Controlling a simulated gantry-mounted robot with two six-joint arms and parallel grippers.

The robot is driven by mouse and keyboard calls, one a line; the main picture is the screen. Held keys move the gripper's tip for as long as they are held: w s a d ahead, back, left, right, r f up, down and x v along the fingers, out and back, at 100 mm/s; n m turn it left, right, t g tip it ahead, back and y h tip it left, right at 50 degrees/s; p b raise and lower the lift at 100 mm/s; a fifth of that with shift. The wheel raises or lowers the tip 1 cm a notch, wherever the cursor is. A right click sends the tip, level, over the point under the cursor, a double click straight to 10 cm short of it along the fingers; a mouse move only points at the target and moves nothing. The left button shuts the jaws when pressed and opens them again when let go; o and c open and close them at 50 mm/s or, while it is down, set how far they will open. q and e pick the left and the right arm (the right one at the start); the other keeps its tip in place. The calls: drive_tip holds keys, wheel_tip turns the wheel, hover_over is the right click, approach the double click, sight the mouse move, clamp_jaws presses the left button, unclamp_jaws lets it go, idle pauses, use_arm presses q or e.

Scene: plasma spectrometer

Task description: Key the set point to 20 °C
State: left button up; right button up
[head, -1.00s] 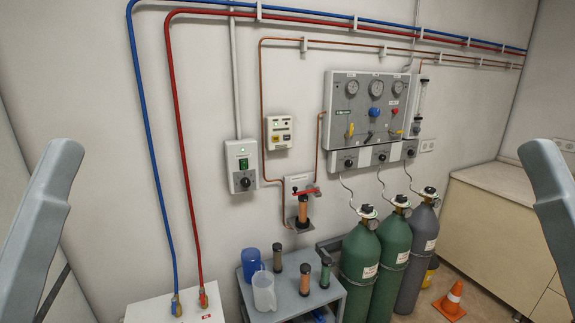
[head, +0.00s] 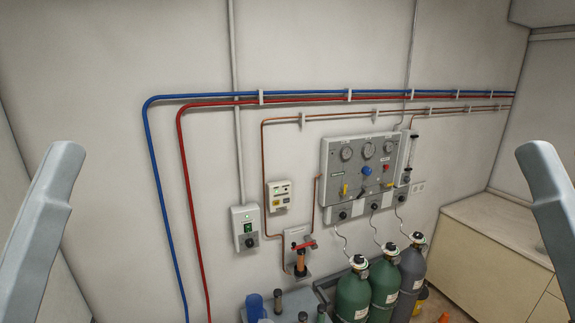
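No set point display or keypad that I can read shows clearly. A small cream wall box (head: 279,196) with a yellow label and tiny dark and light marks hangs on the wall; its markings are too small to read. A grey switch box (head: 246,227) with a green lit part and a black knob is mounted lower left of it. Grey arm links of mine rise at the left and right edges. Neither gripper is in the picture, so what they hold is hidden.
A grey gas panel (head: 347,190) with gauges and knobs is on the wall. Green and grey gas cylinders (head: 383,276) stand below it. A cream bench (head: 493,234) is at right. Blue pipe (head: 155,170) and red pipe (head: 187,165) run along the wall. A cart (head: 283,318) shows at the bottom.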

use_arm(q)
clamp_jaws()
idle(0.3)
idle(1.3)
